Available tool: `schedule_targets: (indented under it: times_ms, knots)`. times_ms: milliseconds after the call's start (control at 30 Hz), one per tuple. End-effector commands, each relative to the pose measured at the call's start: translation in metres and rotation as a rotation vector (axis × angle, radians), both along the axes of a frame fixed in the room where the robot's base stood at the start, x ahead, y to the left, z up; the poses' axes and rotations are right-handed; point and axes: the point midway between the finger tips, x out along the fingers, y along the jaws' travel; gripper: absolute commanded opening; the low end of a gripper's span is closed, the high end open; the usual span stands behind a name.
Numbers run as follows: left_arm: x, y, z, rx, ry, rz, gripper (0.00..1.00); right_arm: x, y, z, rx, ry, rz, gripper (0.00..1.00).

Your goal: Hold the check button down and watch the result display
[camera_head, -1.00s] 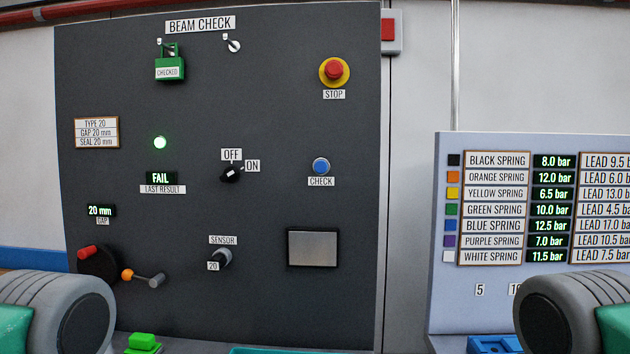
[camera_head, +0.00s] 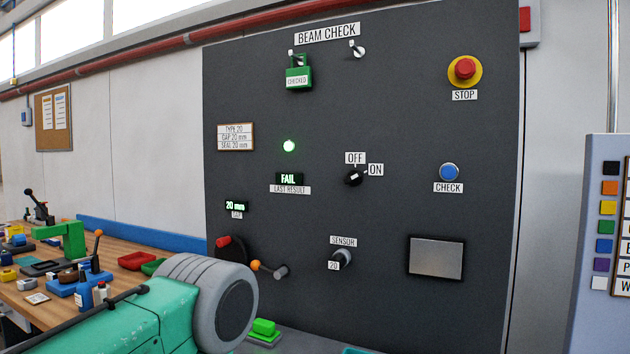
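The blue check button (camera_head: 449,172) is on the right part of the dark beam check panel (camera_head: 400,120), above its CHECK label. Nothing touches it. The last result display (camera_head: 288,178) reads FAIL in green letters, below a lit green lamp (camera_head: 289,146). The on/off knob (camera_head: 354,178) sits between display and button; its pointer is toward ON. The gap display (camera_head: 235,206) reads 20 mm. My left arm comes in at the lower left, but its gripper is not in the picture. My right arm and gripper are out of view.
A green padlock tagged CHECKED (camera_head: 299,78) hangs at the panel's top. A red stop button (camera_head: 465,69) is above the check button. A sensor knob (camera_head: 342,258) and a grey plate (camera_head: 436,257) are lower. A cluttered wooden bench (camera_head: 150,262) stands left.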

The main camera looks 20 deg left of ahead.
Motion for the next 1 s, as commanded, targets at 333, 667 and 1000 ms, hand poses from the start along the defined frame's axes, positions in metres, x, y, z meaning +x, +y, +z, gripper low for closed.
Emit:
schedule_targets:
  times_ms: [333,667,1000]
  knots:
    - [0.0,0.0,0.0,0.0,0.0,0.0,0.45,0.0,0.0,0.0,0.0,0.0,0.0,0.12]
    - [0.0,0.0,0.0,0.0,0.0,0.0,0.45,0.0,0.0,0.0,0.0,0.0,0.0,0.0]
    - [0.0,0.0,0.0,0.0,0.0,0.0,0.45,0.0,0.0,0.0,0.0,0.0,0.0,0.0]
